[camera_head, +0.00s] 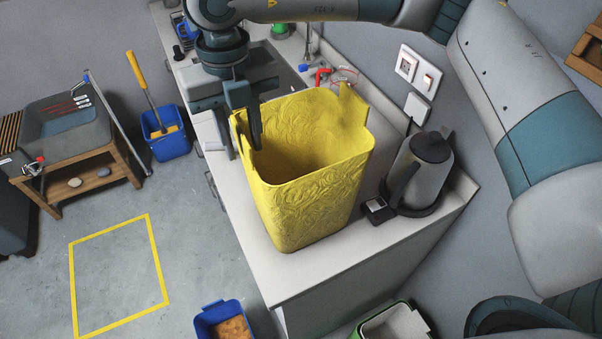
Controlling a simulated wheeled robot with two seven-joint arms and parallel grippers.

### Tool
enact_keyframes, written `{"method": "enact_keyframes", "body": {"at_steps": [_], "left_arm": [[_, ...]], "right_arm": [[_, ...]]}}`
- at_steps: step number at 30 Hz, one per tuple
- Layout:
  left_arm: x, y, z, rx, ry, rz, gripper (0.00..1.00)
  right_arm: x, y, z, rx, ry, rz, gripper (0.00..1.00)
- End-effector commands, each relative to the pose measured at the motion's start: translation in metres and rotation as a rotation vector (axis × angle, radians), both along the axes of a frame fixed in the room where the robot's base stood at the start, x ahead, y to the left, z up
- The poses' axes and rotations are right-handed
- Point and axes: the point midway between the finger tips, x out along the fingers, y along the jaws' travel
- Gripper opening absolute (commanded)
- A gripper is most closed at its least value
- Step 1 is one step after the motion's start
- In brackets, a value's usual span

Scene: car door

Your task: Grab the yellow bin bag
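The yellow bin bag (313,203) looks like a tall, open-topped bin with an embossed pattern. It stands upright at the near end of the counter, with raised tabs at the left and right of its rim. My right gripper (242,149) points down at its left rim. One dark finger is inside the opening and the other is outside, largely hidden, with the rim between them. I cannot tell whether the fingers press on the rim. My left gripper is not in view.
A kettle (419,174) stands just right of the bin on the counter (335,264). Wall sockets (407,66) are behind it. Below are a blue bin (224,323) and a green-rimmed bin (393,326). A yellow-taped rectangle (156,262) marks clear floor at left.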

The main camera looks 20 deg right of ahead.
Motion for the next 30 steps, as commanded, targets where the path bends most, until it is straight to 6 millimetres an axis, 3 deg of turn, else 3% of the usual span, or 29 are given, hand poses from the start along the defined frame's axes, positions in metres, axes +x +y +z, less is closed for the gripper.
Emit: {"method": "enact_keyframes", "body": {"at_steps": [14, 18, 30], "left_arm": [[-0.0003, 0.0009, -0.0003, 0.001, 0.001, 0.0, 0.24], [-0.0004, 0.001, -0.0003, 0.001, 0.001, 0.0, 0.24], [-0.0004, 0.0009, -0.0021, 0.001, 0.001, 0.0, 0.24]], "right_arm": [[0.0001, -0.0002, -0.001, 0.0, 0.0, 0.0, 0.28], [0.0001, -0.0002, -0.0009, 0.0, -0.001, 0.0, 0.0], [0.0005, -0.0001, 0.0008, 0.0, -0.002, -0.001, 0.0]]}}
